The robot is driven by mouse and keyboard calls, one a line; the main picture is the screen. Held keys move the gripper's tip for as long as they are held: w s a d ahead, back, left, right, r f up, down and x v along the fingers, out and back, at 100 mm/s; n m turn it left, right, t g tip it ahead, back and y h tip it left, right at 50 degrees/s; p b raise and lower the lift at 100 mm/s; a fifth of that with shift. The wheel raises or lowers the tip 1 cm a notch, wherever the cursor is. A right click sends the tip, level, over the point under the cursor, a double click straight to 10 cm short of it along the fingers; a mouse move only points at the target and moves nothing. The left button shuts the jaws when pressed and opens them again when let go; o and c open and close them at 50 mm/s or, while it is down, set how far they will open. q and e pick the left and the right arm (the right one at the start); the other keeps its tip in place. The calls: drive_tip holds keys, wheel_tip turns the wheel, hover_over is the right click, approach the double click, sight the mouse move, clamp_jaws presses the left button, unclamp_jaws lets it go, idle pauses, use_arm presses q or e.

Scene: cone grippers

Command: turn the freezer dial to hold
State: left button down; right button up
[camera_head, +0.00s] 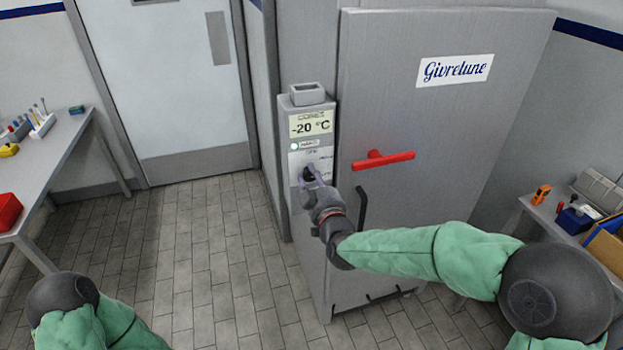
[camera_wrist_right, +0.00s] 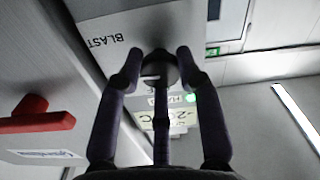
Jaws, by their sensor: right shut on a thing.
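The freezer (camera_head: 440,110) is a tall grey cabinet with a red door handle (camera_head: 384,160). Its narrow control panel (camera_head: 297,160) carries a display (camera_head: 310,123) reading -20 °C. The black dial (camera_head: 308,174) sits below the display and is partly covered by my right gripper (camera_head: 312,178). The word BLAST shows on the panel beside the dial. My left arm shows at the lower left, but its gripper is out of view.
A bench (camera_head: 62,150) with a red box (camera_head: 8,211) stands at the left. A side table (camera_head: 540,215) with an orange tool (camera_head: 540,194) stands at the right. A grey door (camera_head: 170,85) is at the back left. The tiled floor between is clear.

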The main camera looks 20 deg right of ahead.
drive_tip(key=n, duration=0.3)
drive_tip(key=shift+f+n, duration=0.3)
drive_tip(key=shift+n+p, duration=0.5)
drive_tip(key=shift+n, duration=1.2)
drive_tip(key=shift+f, duration=0.1)
drive_tip(key=o, duration=1.1)
drive_tip(key=shift+c, duration=0.2)
drive_tip(key=shift+o, duration=0.4)
drive_tip(key=shift+d, duration=0.15)
drive_tip(key=shift+r, duration=0.2)
drive_tip(key=shift+s, duration=0.1)
